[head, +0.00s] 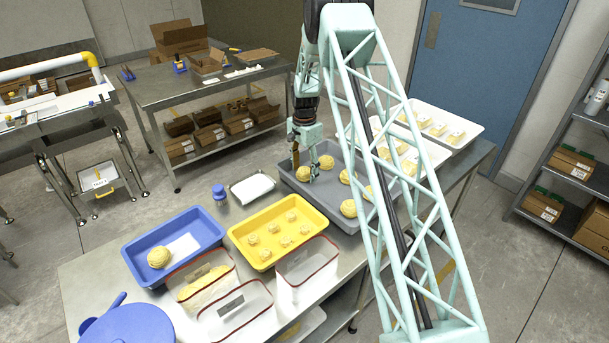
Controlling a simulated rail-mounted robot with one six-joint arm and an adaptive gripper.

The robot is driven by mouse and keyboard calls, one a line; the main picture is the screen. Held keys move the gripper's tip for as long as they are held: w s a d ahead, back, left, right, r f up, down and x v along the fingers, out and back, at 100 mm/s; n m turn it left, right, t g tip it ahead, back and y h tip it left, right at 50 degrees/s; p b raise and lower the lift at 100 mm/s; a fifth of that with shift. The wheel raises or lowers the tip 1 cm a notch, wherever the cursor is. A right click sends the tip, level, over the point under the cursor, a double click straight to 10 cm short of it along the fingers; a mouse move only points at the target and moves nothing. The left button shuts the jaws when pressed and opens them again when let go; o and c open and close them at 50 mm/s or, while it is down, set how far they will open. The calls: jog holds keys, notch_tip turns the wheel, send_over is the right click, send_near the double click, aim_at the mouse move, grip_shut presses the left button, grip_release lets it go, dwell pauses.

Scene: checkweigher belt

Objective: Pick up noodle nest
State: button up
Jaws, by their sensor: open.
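Several pale yellow noodle nests lie in a grey tray on the steel table. One nest (303,174) is at the tray's left end, and another nest (326,162) is just right of it. A larger-looking nest (348,208) is near the front rim of the grey tray (318,201). My gripper (306,172) is open and points down at the left end of the tray, over the leftmost nest. I cannot tell whether its fingers touch that nest. My arm's lattice link hides part of the tray's right side. One more nest (159,257) sits in a blue tray (140,278).
A yellow tray (240,233) with several small pieces stands in front of the grey tray. Clear red-rimmed containers (236,308), a blue lid-like round (128,326), a small blue weight (219,194) and a white-filled tray (252,188) are nearby. White trays (461,143) stand behind.

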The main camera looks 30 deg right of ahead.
aim_at(304, 169)
jog(key=shift+c, duration=0.3)
jog(key=c, duration=0.9)
jog(key=shift+r, duration=0.15)
jog(key=shift+r, duration=4.85)
